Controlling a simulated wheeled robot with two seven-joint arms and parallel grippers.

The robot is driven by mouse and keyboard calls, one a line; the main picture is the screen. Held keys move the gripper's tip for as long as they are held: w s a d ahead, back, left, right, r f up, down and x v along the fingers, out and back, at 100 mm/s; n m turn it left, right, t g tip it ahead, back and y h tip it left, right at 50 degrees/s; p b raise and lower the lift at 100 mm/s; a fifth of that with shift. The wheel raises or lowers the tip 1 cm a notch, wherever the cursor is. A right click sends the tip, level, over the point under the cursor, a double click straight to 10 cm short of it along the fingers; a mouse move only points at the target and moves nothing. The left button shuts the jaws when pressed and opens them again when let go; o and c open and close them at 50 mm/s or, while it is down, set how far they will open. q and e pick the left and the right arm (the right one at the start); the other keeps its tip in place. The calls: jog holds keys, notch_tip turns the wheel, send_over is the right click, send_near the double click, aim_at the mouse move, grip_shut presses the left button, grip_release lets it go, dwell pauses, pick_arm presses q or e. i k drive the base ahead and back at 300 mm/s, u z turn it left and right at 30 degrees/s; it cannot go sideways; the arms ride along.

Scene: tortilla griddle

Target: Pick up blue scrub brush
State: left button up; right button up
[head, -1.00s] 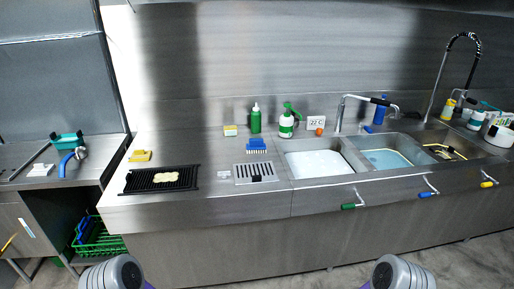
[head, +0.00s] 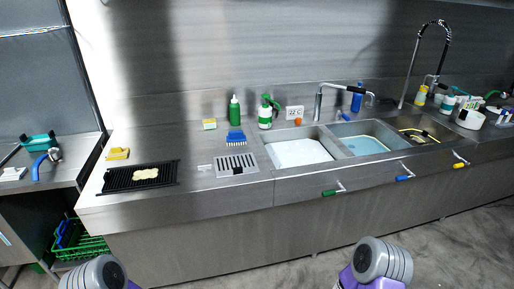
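The blue scrub brush (head: 236,137) lies on the steel counter (head: 190,135), bristles toward me, just behind a slotted metal drain plate (head: 236,165). Nothing touches it from above. At the bottom of the head view I see rounded grey and purple parts of my two arms, one at the left and one right of centre. Neither gripper's fingers are in the picture, and both arm parts are well in front of and below the counter.
A black griddle (head: 112,188) with a pale tortilla (head: 145,174) sits left of the brush. A green bottle (head: 234,111), a green-and-white spray bottle (head: 265,117) and a yellow sponge (head: 209,124) stand behind it. Sink basins (head: 300,152) lie to the right.

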aim_at(233, 136)
jog(key=z, duration=0.65)
jog(key=i, duration=0.7)
jog(key=z, duration=0.75)
jog(key=i, duration=0.85)
jog(key=u, duration=0.3)
